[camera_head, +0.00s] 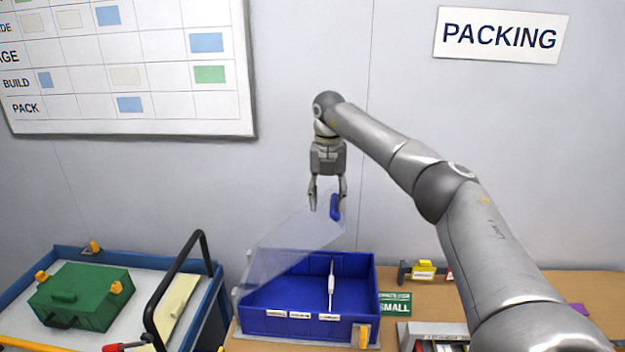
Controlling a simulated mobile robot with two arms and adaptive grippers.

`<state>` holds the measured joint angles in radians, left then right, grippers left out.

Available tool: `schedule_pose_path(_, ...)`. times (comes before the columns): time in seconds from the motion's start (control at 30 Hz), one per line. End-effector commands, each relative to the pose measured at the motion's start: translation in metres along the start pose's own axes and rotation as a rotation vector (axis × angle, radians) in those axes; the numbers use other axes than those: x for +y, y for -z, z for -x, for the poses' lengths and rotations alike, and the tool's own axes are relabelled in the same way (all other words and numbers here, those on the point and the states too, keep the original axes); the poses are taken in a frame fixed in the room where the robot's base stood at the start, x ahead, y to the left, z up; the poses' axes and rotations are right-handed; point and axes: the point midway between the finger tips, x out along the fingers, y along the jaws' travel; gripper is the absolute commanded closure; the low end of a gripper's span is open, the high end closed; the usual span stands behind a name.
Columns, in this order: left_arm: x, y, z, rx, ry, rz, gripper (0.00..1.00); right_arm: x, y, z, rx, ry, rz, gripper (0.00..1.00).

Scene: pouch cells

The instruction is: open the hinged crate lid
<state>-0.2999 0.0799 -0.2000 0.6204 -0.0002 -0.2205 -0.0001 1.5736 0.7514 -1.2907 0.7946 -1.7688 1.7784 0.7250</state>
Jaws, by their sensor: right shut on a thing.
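A blue crate (283,327) with labels along its front wall stands on the table. Its clear lid (290,242) is raised at a tilt, low at the crate's left side and high toward the right, so the inside of the crate shows. A blue handle (336,207) is at the lid's upper edge. My right gripper (327,207) is above the crate, pointing down, shut on the blue handle. A thin white upright piece (331,284) shows inside the crate. My left gripper is not in view.
An orange latch (364,336) is on the crate's front right corner. Left is a blue-rimmed cart (212,300) with a black handle (160,292) and a green case (82,295). Right are a green SMALL sign (395,306) and a grey tray (437,329) on the wooden table (560,287).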

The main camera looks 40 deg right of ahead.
Motion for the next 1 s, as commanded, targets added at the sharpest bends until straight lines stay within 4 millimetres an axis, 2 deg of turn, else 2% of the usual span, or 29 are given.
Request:
schedule_pose_path(0.1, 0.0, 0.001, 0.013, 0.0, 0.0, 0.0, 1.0, 0.01, 0.001, 0.009, -0.002, -0.006, 0.007, 0.62)
schedule_pose_path(0.6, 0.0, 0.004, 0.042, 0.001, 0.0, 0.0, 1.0, 0.033, 0.0, 0.034, -0.005, -0.006, 0.007, 0.62)
schedule_pose_path(1.0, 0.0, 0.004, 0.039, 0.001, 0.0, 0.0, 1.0, 0.05, 0.0, 0.052, -0.005, -0.003, 0.003, 0.62)
